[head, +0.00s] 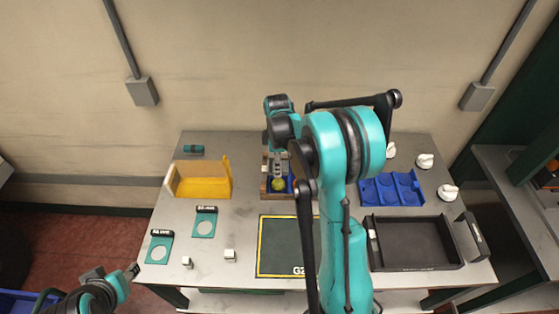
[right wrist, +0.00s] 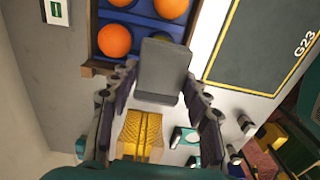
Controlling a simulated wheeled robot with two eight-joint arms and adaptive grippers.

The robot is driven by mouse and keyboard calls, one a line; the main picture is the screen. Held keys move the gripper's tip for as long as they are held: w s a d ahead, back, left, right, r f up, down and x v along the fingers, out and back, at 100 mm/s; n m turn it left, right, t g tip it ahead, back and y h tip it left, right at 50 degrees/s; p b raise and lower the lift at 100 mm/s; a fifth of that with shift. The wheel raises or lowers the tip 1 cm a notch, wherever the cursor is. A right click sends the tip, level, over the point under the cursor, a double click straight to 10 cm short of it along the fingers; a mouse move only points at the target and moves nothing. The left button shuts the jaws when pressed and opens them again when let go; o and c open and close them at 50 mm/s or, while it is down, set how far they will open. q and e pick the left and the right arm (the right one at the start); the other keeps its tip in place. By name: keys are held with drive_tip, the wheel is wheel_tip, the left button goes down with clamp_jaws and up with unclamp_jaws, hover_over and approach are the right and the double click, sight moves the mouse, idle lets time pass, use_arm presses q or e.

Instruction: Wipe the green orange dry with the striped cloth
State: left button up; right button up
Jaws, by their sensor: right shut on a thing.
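The green orange (head: 278,185) sits in a blue tray in a wooden frame at the middle back of the table. In the right wrist view only a sliver of it seems to show behind a grey slab. My right gripper (right wrist: 160,92) is shut on that grey slab (right wrist: 165,65), which covers part of the tray. I see no stripes on the slab and cannot tell if it is the cloth. My right arm hides much of the middle of the table in the head view. My left gripper (head: 133,271) is off the table's front left; its jaw opening is unclear.
Several oranges (right wrist: 117,40) fill the blue tray. A yellow box (head: 203,181) and a small teal thing (head: 193,149) stand left. A blue divided tray (head: 385,191) and black tray (head: 415,243) lie right. A dark G23 mat (head: 275,238) lies in front.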

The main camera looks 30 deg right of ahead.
sight(279, 181)
drive_tip(key=shift+d+f+b, duration=0.1)
drive_tip(key=shift+f+b, duration=1.55)
drive_tip(key=shift+f, duration=1.1)
drive_tip(key=shift+f+b, duration=0.4)
drive_tip(key=shift+f, duration=0.05)
drive_tip(key=shift+s, duration=0.1)
